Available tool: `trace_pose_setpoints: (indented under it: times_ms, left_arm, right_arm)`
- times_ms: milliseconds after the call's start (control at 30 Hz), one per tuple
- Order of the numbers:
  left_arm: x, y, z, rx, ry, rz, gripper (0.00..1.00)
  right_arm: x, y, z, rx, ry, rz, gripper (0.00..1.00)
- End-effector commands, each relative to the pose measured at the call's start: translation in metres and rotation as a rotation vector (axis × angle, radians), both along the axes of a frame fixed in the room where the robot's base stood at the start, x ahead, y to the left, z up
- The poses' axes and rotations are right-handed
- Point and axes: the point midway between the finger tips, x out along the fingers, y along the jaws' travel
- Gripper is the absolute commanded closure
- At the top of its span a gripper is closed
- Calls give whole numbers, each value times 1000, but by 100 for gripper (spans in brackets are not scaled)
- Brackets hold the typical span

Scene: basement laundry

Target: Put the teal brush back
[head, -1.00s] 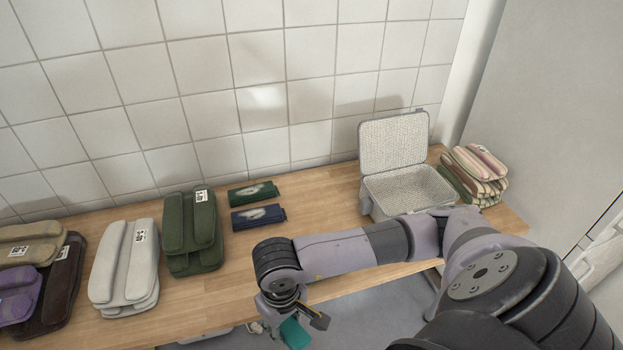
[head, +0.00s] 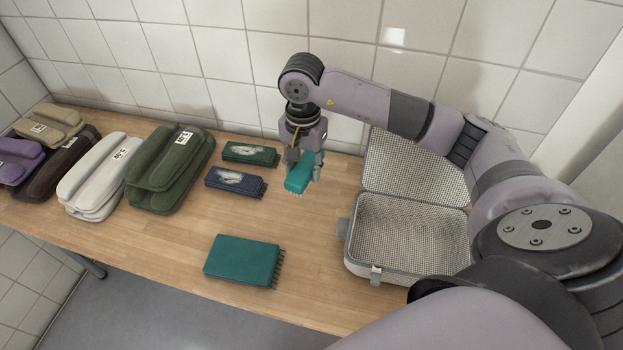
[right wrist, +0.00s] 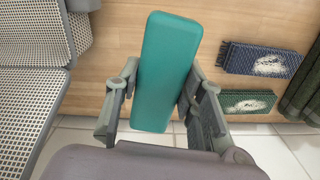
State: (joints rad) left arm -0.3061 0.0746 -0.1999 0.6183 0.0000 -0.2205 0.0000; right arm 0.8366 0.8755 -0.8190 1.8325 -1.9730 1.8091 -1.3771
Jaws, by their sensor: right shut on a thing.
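The teal brush (head: 298,178) is in my right gripper (head: 304,171), held above the table toward the back, right of the green and navy items. Pale bristles show at its lower edge. In the right wrist view the teal brush (right wrist: 165,70) is a long smooth block between the two fingers. The right gripper is shut on it. I cannot tell exactly how high it is above the wood. My left gripper is not in view.
An open woven case (head: 408,235) stands to the right. A flat teal pad (head: 242,262) with dark loops lies at the front. A green item (head: 250,154) and a navy item (head: 235,181) lie left of the gripper. Folded bundles, one dark green (head: 168,170), line the left. Bare wood shows mid-table.

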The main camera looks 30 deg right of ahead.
Motion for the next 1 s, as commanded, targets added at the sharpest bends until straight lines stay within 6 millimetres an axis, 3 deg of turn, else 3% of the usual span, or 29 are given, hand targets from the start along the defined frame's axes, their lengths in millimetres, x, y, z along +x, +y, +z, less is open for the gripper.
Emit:
trace_pose_setpoints:
  times_ms: [33,200,367,467,800,1000]
  left_arm:
    - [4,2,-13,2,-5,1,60]
    - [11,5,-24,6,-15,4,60]
    - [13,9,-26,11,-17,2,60]
    - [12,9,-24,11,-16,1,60]
    - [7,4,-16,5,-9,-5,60]
    - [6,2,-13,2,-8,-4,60]
  right_arm:
    - [17,-10,11,3,-7,-137,87]
    - [41,-33,54,4,0,-478,87]
    - [47,-40,66,0,6,-610,87]
    - [46,-41,52,-2,11,-625,87]
    - [45,-40,-39,-2,12,-622,87]
    - [46,-40,-76,-1,8,-621,87]
